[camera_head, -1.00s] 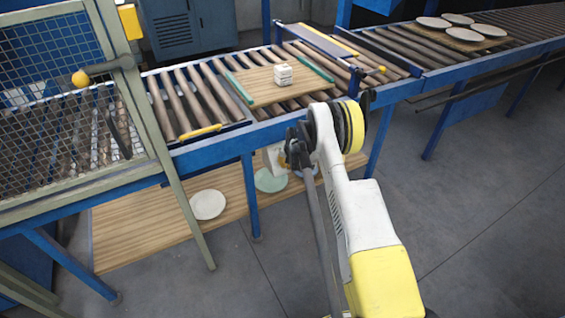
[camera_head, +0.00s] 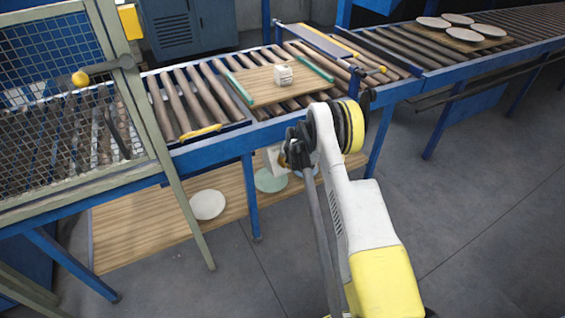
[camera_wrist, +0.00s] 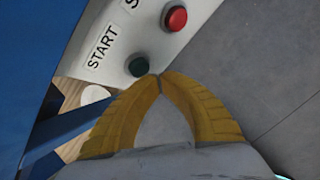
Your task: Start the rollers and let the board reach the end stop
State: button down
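A wooden board with green edge strips (camera_head: 262,88) lies on the roller conveyor (camera_head: 190,95), with a small white printed block (camera_head: 283,75) on it. A pale control box (camera_wrist: 190,40) shows in the wrist view with a START label (camera_wrist: 102,48), a dark green button (camera_wrist: 138,66) and a red button (camera_wrist: 175,18). My gripper (camera_wrist: 160,77) has its yellow fingertips together and empty, just beside the green button; contact cannot be told. In the head view my arm partly hides the box (camera_head: 272,158). I cannot tell which part is the end stop.
A yellow bar (camera_head: 200,132) lies at the conveyor's near edge. Plates stand on another board (camera_head: 465,35) at the back right. A lower wooden shelf (camera_head: 140,230) holds more plates.

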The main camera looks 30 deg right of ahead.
jog(key=shift+w, duration=0.1)
jog(key=shift+w+f, duration=0.2)
jog(key=shift+w, duration=0.1)
